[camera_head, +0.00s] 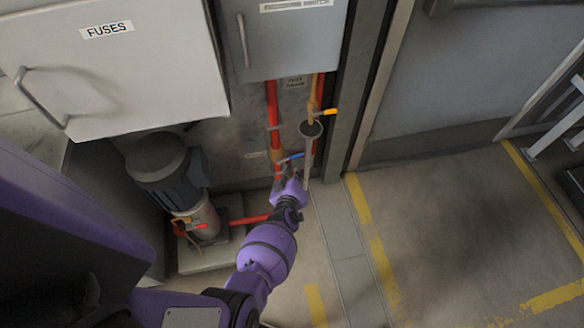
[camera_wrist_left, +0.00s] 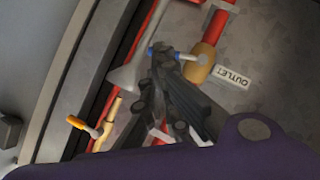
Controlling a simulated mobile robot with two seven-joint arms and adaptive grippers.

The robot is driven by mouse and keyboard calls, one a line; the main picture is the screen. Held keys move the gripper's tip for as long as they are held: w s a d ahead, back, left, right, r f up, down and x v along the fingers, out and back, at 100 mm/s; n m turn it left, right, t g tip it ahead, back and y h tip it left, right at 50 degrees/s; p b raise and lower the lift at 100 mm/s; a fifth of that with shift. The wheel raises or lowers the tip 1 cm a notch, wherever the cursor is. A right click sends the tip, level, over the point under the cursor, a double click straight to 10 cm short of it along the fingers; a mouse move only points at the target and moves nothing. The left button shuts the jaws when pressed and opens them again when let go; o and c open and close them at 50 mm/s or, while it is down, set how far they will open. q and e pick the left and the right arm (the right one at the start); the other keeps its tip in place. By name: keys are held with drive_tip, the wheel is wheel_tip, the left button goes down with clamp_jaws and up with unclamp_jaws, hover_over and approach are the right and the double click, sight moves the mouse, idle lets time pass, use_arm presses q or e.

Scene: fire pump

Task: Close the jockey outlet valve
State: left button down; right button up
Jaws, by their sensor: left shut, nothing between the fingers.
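The outlet valve has a brass body (camera_wrist_left: 199,65) on a red vertical pipe, beside a label reading OUTLET (camera_wrist_left: 231,77). Its lever (camera_wrist_left: 185,56) ends in a blue grip (camera_head: 292,157), lying sideways across the pipe in the head view. My left gripper (camera_head: 289,171) is just below the blue grip, shut and empty. In the left wrist view its dark fingertips (camera_wrist_left: 164,52) are close beside the lever; I cannot tell whether they touch. The fingers partly cover the blue end. My right gripper is not in view.
A second valve with an orange lever (camera_head: 326,112) and a grey funnel (camera_head: 311,129) are close on the right. A grey pump motor (camera_head: 166,171) stands at left. The FUSES cabinet (camera_head: 118,65) and a grey cabinet (camera_head: 283,42) overhang.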

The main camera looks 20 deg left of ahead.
use_arm(q)
drive_tip(key=v, duration=0.3)
drive_tip(key=p+v, duration=0.1)
drive_tip(key=v, duration=0.1)
drive_tip(key=shift+w+d+r, duration=0.2)
drive_tip(key=shift+d+r, duration=0.05)
drive_tip(key=shift+d, duration=0.05)
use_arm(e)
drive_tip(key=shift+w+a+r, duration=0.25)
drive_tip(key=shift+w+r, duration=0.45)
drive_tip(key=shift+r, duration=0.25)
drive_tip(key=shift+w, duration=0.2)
use_arm(q)
drive_tip(key=shift+f, duration=0.1)
